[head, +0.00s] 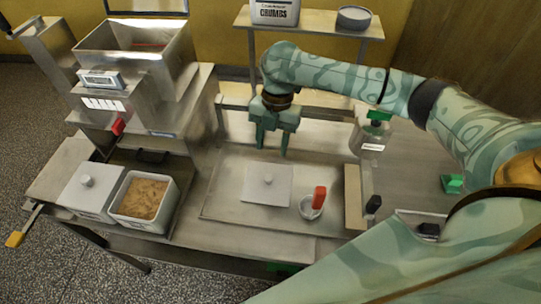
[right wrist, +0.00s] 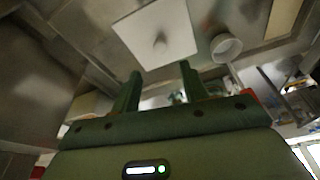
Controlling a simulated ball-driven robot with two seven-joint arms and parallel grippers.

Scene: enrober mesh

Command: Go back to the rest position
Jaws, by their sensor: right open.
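My right gripper (head: 272,142) is open and empty, above the back edge of the metal tray (head: 222,205) on the steel table. In the right wrist view its two green fingers (right wrist: 161,88) stand apart with nothing between them. A white square lid with a knob (head: 267,184) lies on the tray in front of the gripper; it also shows in the right wrist view (right wrist: 155,35). A small round cup (head: 309,208) with a red-handled item (head: 319,197) is to the lid's right. My left gripper is not in view.
A steel machine with a hopper (head: 135,50) stands at the left. A white bin of brown crumbs (head: 140,198) sits beside a white lidded bin (head: 92,190). A shelf (head: 322,24) with a crumbs container (head: 275,12) is behind. A lidded metal canister (head: 371,137) stands right of the gripper.

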